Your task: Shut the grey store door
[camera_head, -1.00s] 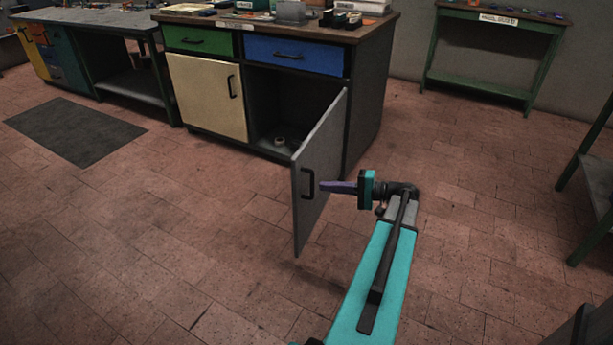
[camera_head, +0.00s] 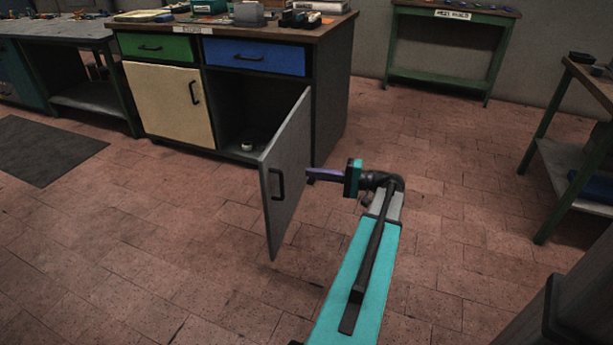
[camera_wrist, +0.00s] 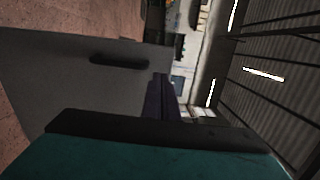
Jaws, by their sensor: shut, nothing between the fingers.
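The grey store door (camera_head: 286,178) stands open, swung out from the right side of the dark cabinet opening (camera_head: 248,105). Its outer face shows, with a black handle (camera_head: 277,185) near the free edge. My gripper (camera_head: 308,174) is shut and empty, with purple fingers pointing left at the door from its outer side. The fingertips lie right of the handle in the head view; I cannot tell whether they touch the door. In the wrist view the door (camera_wrist: 60,85) fills the left, with its handle (camera_wrist: 119,60) beyond the fingers (camera_wrist: 162,98).
The cabinet has a cream door (camera_head: 168,103), a green drawer (camera_head: 157,47) and a blue drawer (camera_head: 255,56). A small white roll (camera_head: 247,146) lies inside the opening. A green-legged bench (camera_head: 565,150) stands at right. The floor (camera_head: 150,250) around the door is clear.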

